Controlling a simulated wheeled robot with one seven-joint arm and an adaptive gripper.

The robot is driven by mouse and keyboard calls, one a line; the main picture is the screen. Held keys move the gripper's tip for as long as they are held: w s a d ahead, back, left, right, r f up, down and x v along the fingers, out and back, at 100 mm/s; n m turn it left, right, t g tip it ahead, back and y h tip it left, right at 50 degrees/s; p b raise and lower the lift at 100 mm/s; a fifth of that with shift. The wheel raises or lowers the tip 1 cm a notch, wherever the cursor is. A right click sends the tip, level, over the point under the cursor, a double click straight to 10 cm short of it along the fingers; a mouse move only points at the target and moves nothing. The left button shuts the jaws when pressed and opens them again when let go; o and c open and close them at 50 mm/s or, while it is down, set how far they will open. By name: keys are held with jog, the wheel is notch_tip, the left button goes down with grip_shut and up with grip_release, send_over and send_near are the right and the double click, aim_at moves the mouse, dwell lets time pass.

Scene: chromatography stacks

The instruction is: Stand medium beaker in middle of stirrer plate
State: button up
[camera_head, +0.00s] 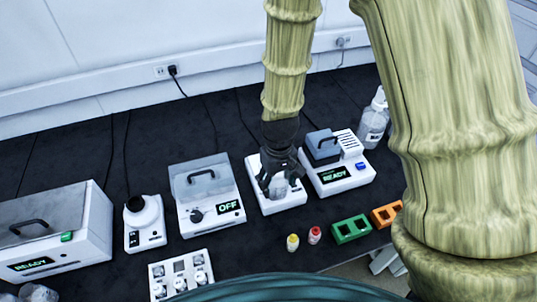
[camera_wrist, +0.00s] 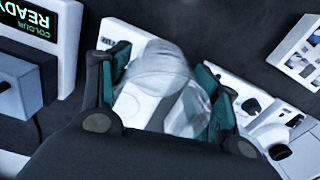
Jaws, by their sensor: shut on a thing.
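The medium beaker (camera_head: 279,188) is clear glass and sits between the fingers of my gripper (camera_head: 278,178), over the white stirrer plate (camera_head: 284,206). In the wrist view the beaker (camera_wrist: 163,72) shows between the two teal-padded fingers of my gripper (camera_wrist: 160,95), which is shut on it. The white stirrer plate (camera_wrist: 112,30) shows behind and through the glass. My gripper and the beaker hide much of the plate's top. I cannot tell whether the beaker's base touches the plate.
A READY colour meter (camera_head: 340,182) stands close right of the plate, and a lidded OFF device (camera_head: 205,195) close left. Yellow (camera_head: 292,242) and red (camera_head: 314,235) vials, a green rack (camera_head: 351,229) and an orange rack (camera_head: 386,214) lie in front. A bottle (camera_head: 374,120) stands back right.

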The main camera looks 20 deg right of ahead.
jog(key=w+p, duration=0.1)
jog(key=w, duration=0.3)
jog(key=w+d+f+p, duration=0.1)
jog(key=w+p, duration=0.1)
jog(key=w, duration=0.3)
jog(key=w+d+p, duration=0.1)
jog(key=w, duration=0.3)
jog(key=shift+w+d+f, duration=0.15)
jog(key=shift+w+d, duration=0.05)
jog(key=shift+w, duration=0.2)
jog(key=shift+f+p, duration=1.15)
jog(key=shift+f, duration=0.6)
jog(key=shift+f, duration=0.15)
jog(key=o, duration=1.5)
jog(key=shift+w+r, duration=0.1)
jog(key=shift+r, duration=0.1)
jog(key=shift+r+b, duration=2.1)
jog(key=shift+r, duration=3.85)
